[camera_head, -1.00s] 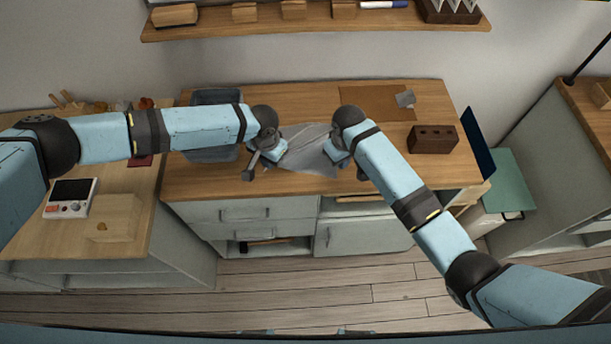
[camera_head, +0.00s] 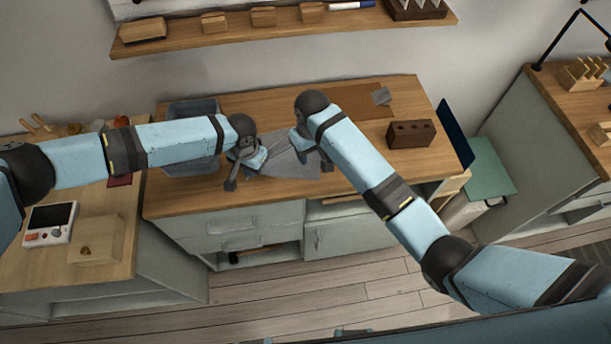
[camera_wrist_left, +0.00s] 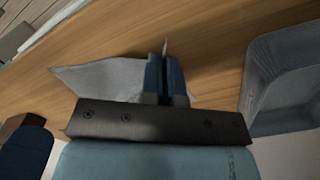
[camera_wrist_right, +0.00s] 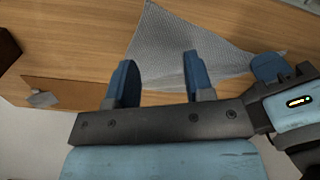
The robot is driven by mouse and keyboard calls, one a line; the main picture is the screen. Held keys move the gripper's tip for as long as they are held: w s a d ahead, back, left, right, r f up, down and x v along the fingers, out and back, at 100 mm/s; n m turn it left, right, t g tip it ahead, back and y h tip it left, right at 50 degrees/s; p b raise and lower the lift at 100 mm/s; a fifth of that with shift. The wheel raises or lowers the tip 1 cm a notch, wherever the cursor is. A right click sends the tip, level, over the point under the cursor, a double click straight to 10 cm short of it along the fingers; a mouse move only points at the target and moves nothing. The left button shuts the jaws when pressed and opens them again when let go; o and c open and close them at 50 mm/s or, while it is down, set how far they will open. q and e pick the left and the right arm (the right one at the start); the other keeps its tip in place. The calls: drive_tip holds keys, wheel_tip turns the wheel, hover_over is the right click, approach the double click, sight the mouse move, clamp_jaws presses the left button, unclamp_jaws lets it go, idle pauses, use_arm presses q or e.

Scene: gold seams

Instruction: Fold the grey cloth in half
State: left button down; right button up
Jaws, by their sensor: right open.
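The grey cloth (camera_head: 292,166) lies on the wooden worktop, partly hidden by my grippers in the head view. It also shows in both wrist views, left (camera_wrist_left: 105,80) and right (camera_wrist_right: 180,48). My left gripper (camera_head: 248,168) is at the cloth's left side. In the left wrist view its fingers (camera_wrist_left: 166,72) are together, with a thin piece of cloth standing up between them. My right gripper (camera_head: 312,155) is over the cloth's right part. In the right wrist view its fingers (camera_wrist_right: 157,75) are apart, with nothing seen held between them.
A grey-blue bin (camera_head: 192,107) stands close left of my left gripper. A brown block with holes (camera_head: 411,133) and a brown mat (camera_head: 352,98) with a small grey piece (camera_head: 382,96) lie to the right. A shelf (camera_head: 290,30) runs above the back.

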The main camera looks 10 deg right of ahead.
sight(311, 176)
wheel_tip(311, 176, down, 10)
drive_tip(key=shift+d+r, duration=0.1)
idle(0.4)
idle(0.4)
clamp_jaws()
drive_tip(key=shift+r, duration=2.4)
